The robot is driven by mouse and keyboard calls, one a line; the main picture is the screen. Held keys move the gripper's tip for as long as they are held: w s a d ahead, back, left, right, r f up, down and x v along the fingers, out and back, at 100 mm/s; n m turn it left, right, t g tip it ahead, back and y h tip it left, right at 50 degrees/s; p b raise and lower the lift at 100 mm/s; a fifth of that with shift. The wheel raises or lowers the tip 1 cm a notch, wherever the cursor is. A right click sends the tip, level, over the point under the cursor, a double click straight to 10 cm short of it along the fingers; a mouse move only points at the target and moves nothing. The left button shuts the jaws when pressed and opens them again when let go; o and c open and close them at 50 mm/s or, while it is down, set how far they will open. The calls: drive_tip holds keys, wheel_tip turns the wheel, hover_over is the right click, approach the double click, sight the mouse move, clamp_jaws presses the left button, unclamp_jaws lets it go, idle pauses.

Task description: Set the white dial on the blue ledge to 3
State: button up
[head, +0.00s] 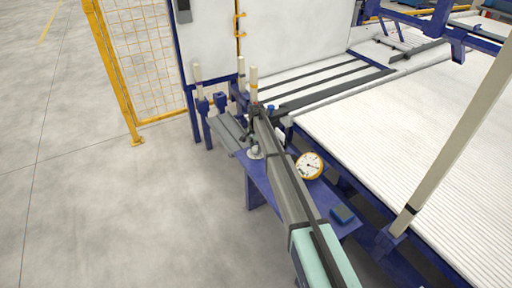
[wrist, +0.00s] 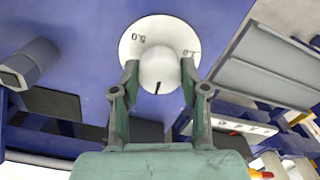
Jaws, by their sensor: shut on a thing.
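The white dial (wrist: 137,52) lies on the blue ledge (wrist: 90,75) in the wrist view, a round plate with a domed knob (wrist: 160,68) at its middle. A black mark on the knob points down the picture. Printed numbers at the plate's upper left and right are turned and hard to read; the plate's lower part is hidden. My gripper (wrist: 160,78) has one green-grey finger on each side of the knob and is shut on it. In the head view the white dial (head: 255,153) is small at the left edge of the blue ledge (head: 262,178), beside my arm.
A round orange-rimmed gauge (head: 309,166) stands on the ledge right of my arm. A small dark blue block (head: 342,214) lies near its front. In the wrist view a grey hexagonal piece (wrist: 30,65) is at left and a grey panel (wrist: 265,70) at right.

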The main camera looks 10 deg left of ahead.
sight(256, 148)
drive_tip(key=shift+m, duration=0.6)
drive_tip(key=o, duration=1.1)
drive_tip(key=shift+o, duration=0.2)
wheel_tip(256, 148, up, 12)
